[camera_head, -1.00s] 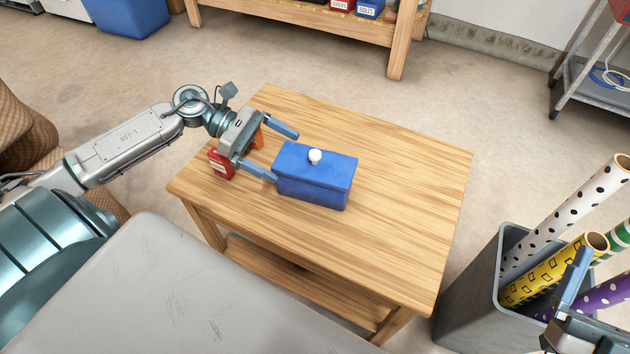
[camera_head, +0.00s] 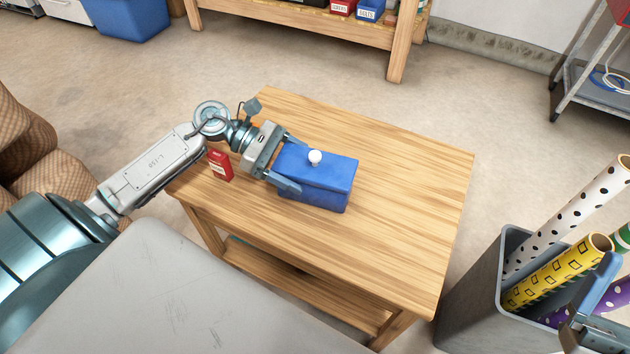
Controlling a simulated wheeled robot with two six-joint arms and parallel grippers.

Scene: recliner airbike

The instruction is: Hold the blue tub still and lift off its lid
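The blue tub (camera_head: 315,196) stands upright on the wooden table (camera_head: 400,210). Its blue lid (camera_head: 335,169) is on, with a round white knob (camera_head: 315,157) on top. My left gripper (camera_head: 297,165) is at the tub's left end, one finger along the far side and one along the near side. The fingers look spread around the tub; I cannot see firm contact on either side. My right gripper (camera_head: 598,290) shows only partly at the lower right edge, far from the tub, and its opening is not clear.
A small red box (camera_head: 219,164) stands left of the tub, close to my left arm. A grey bin (camera_head: 480,290) with patterned rolls (camera_head: 555,272) stands right of the table, by my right gripper. The table's right half is clear.

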